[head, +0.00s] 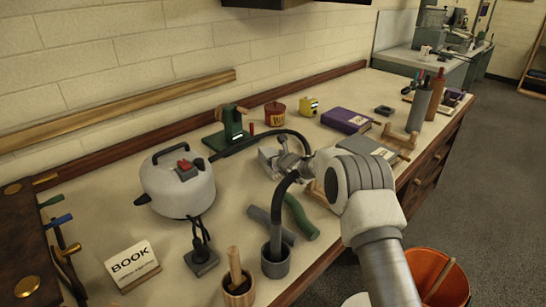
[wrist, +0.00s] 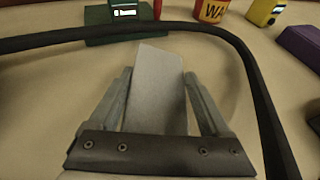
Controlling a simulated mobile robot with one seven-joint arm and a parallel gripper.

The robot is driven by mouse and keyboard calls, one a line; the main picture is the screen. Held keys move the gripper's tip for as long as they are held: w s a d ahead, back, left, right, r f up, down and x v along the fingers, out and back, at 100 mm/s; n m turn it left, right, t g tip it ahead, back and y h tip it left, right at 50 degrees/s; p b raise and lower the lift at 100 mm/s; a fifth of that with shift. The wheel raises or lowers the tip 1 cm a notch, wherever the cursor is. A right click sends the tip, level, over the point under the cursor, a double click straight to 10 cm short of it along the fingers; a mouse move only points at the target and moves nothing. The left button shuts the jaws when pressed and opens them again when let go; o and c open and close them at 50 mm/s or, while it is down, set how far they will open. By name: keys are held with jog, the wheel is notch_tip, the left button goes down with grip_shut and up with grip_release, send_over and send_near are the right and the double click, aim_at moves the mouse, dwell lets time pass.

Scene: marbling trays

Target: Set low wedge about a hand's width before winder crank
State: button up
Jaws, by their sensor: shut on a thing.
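The low wedge (wrist: 158,70) is a plain grey, flat-sided piece. In the wrist view it stands between the two fingers of my gripper (wrist: 158,76), which is shut on it. In the head view my gripper (head: 276,158) is over the middle of the bench, and the wedge is hard to tell from the fingers there. The winder (head: 231,127) is green with a white label, behind and left of my gripper; its base also shows at the top of the wrist view (wrist: 122,27). A small red-brown handle (head: 251,128) stands at its right side. Whether the wedge touches the bench is unclear.
A black cable arcs around my gripper. A kettle-like pot (head: 178,188) stands left, a red tin (head: 275,113) and a yellow box (head: 309,107) behind, a purple book (head: 346,120) right. Grey and green rolls (head: 300,217) lie in front. Bare bench (head: 238,172) shows left of my gripper.

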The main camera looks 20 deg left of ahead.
jog(key=shift+f, duration=0.15)
jog(key=o, duration=1.3)
jog(key=shift+r, duration=0.25)
jog(key=v, duration=1.2)
jog(key=shift+p, duration=0.35)
